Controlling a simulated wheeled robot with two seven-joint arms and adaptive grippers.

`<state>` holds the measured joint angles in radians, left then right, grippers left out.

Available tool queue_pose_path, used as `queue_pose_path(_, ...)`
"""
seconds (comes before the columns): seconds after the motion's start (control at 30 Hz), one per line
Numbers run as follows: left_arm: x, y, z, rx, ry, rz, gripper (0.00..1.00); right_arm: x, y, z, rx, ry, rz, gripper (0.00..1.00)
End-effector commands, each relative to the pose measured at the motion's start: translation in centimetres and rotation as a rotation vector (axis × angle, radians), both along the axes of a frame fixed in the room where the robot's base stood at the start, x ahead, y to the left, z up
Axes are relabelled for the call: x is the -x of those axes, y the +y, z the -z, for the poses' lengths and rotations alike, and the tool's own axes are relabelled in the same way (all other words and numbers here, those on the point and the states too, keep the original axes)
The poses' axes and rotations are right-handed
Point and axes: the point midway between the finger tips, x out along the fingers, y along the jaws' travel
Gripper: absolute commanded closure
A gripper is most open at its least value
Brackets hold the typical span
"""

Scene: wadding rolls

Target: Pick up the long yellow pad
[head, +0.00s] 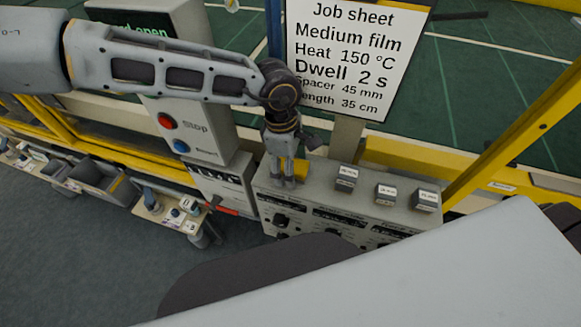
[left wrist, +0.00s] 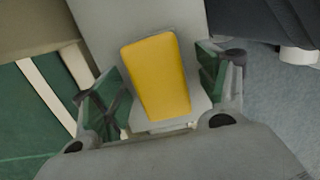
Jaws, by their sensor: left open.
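The long yellow pad (left wrist: 157,75) lies on a grey surface in the left wrist view, its length running away from the gripper. My left gripper (left wrist: 161,78) is open, with one green-padded finger on each side of the pad and a gap visible at both sides. In the head view, my left gripper (head: 284,183) points down over the left part of the grey control console. A bit of the yellow pad (head: 301,167) shows just behind its fingers; the rest is hidden. My right gripper is not in view.
The console (head: 262,190) carries several small labelled grey blocks, one of them (head: 346,177) right of the gripper. A job sheet (head: 345,50) stands behind it. A Stop button box (head: 190,130) is on the left, and a yellow rail (head: 515,130) slants at the right.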

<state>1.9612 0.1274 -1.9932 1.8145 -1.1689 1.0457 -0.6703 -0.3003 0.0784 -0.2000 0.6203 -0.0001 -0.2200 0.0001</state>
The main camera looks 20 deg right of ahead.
Motion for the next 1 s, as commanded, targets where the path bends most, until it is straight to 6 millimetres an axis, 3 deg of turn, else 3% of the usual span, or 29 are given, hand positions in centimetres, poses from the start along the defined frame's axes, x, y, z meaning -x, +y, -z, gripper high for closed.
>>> queue_pose_path(0.87,0.00,0.00,0.21,0.000,0.000,0.000,0.26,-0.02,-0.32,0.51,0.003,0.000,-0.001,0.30)
queue_pose_path(1.0,0.00,0.00,0.21,0.000,0.000,0.000,0.43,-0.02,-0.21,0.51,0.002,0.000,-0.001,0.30)
